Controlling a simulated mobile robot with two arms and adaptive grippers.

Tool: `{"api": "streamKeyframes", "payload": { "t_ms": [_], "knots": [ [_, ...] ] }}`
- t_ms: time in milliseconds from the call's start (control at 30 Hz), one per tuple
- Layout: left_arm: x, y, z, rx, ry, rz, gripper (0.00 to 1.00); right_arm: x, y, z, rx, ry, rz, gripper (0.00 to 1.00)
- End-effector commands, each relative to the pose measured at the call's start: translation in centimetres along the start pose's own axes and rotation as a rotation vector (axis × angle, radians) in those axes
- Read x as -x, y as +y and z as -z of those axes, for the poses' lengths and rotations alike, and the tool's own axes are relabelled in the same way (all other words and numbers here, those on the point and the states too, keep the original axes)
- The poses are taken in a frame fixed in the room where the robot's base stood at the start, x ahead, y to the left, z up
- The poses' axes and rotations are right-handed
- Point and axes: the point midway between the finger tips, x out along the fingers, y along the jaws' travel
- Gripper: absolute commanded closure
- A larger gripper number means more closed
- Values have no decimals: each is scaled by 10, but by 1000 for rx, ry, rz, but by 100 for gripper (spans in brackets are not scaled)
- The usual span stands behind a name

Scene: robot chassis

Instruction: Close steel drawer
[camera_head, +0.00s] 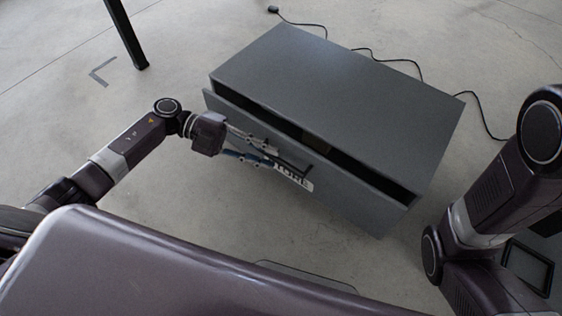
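A grey steel drawer unit (335,82) stands on the floor in the middle of the view. Its drawer front (350,199) stands a little out from the body, leaving a dark narrow gap along the top edge. A dark handle and a white lettered label (293,179) show on the front. My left gripper (276,156) is at the drawer front, by the left end of the handle. Its two fingers are apart with a small gap between the tips. I cannot tell whether they touch the front. My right gripper is out of view; only part of the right arm shows.
A black cable (408,61) runs on the floor behind the unit. A black post (126,34) stands at the upper left. A dark framed object (527,268) lies at the lower right. The concrete floor left of the unit is mostly clear.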

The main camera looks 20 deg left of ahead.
Motion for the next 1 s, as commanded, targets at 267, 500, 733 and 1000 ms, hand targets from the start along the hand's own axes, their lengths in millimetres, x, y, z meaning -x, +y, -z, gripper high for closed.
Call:
{"api": "streamKeyframes", "payload": {
  "t_ms": [267,500,733,1000],
  "knots": [
    [-35,1,-1,-1,0,2,81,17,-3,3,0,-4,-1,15],
    [-39,0,0,0,-1,2,81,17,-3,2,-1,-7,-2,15],
    [-39,0,0,-1,-1,2,96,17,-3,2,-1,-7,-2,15],
    [-39,0,0,-1,-1,1,100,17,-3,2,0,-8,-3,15]
  ]
}}
